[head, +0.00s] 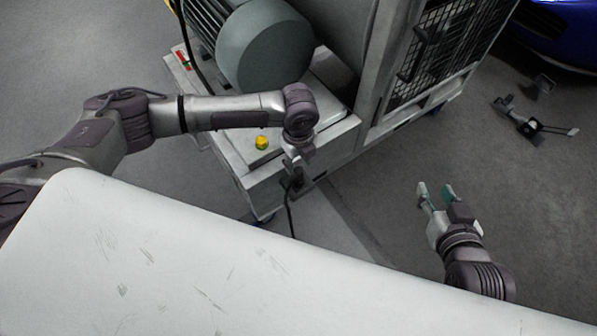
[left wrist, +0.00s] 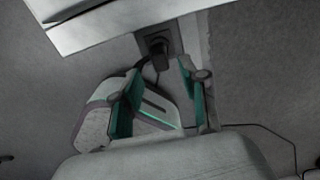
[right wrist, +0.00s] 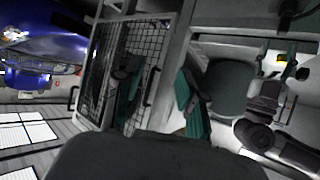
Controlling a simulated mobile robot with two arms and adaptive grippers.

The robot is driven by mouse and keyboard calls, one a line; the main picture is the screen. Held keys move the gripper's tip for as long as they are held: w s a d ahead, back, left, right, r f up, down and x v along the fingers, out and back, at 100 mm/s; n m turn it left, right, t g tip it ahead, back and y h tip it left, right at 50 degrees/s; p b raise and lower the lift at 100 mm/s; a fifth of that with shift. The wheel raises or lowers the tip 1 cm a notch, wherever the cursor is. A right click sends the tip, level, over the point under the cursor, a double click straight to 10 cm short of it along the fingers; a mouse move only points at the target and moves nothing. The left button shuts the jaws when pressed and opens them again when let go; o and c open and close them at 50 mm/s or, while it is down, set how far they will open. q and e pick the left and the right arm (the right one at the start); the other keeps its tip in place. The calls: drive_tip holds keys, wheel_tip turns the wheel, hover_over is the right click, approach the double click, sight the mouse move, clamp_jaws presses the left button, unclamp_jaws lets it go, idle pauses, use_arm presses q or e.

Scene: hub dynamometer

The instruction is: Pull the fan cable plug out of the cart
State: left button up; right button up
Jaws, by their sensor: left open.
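The cart (head: 226,160) is a pale grey box-shaped base carrying a large motor. The black fan cable plug (left wrist: 158,46) sits in a dark socket on the cart's side in the left wrist view. Its black cable (head: 290,215) hangs down in the head view, where my gripper largely hides the plug. My left gripper (head: 294,178) is at the cart's side by the socket. In the left wrist view its green-padded fingers (left wrist: 155,92) are apart, with the plug beyond the gap and not visibly gripped. My right gripper (head: 435,190) is open and empty, away from the cart.
A yellow button (head: 262,142) sits on the cart top below my left arm. A mesh cage (head: 440,50) stands to its right. A blue car (head: 560,30) and a dark tool (head: 522,120) on the floor are at far right. A white surface (head: 180,260) fills the foreground.

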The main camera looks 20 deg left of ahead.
sight(298, 170)
use_arm(q)
drive_tip(key=shift+f+b, duration=0.95)
drive_tip(key=shift+b, duration=0.1)
wheel_tip(298, 170, down, 2)
drive_tip(key=shift+f+b, duration=0.25)
drive_tip(key=shift+b, duration=0.1)
drive_tip(key=shift+f, duration=0.75)
use_arm(e)
drive_tip(key=w+a+r+t+y, duration=0.1)
drive_tip(key=r+t, duration=0.3)
drive_tip(key=r, duration=0.2)
drive_tip(key=w+a+r+t+y, duration=0.1)
drive_tip(key=w+r+t+y, duration=0.1)
drive_tip(key=r+t, duration=0.2)
drive_tip(key=shift+a+r+t, duration=0.35)
drive_tip(key=shift+r+t, duration=0.05)
drive_tip(key=shift+r, duration=1.1)
use_arm(q)
clamp_jaws()
drive_tip(key=shift+r, duration=0.15)
use_arm(e)
drive_tip(key=shift+w+f+g, duration=0.1)
drive_tip(key=shift+f+g, duration=0.2)
drive_tip(key=shift+f, duration=0.1)
drive_tip(key=shift+f, duration=0.35)
